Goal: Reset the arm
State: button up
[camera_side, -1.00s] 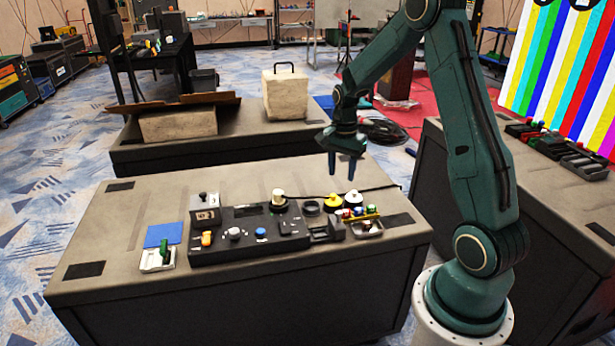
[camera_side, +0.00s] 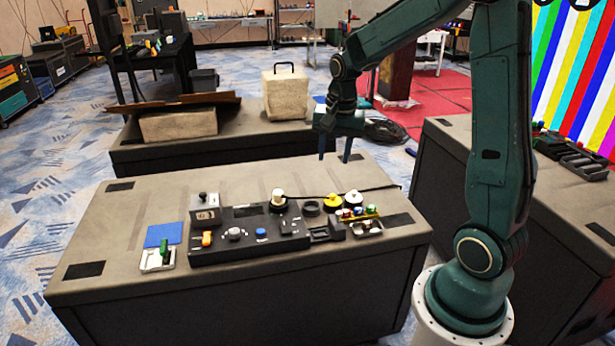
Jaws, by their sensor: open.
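My gripper (camera_side: 334,157) is open and empty, with its two dark blue fingers pointing down. It is in the air over the back right part of the grey work table (camera_side: 130,215). The black control panel (camera_side: 215,252) lies on the table, in front of and to the left of my gripper in the picture. It bears a blue button (camera_side: 261,232), an orange switch (camera_side: 207,238) and a pale knob (camera_side: 278,196). My gripper touches none of these.
A yellow-based knob (camera_side: 333,203), a white-topped one (camera_side: 353,197) and a small rack of coloured pieces (camera_side: 362,214) stand at the panel's right. A blue square (camera_side: 163,235) and a tray with a green piece (camera_side: 158,258) lie left. A beige case (camera_side: 284,95) stands behind.

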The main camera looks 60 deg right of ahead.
jog(key=s+a+r+n+t, duration=0.2)
jog(key=s+a+r+n, duration=0.3)
jog(key=s+a, duration=0.3)
jog(key=s+a+r+n+t, duration=0.2)
jog(key=s+a+r+n, duration=0.3)
jog(key=s+a+n, duration=0.3)
jog(key=shift+s+a+n+y, duration=0.25)
jog(key=shift+s+n+y, duration=0.05)
jog(key=shift+s, duration=0.25)
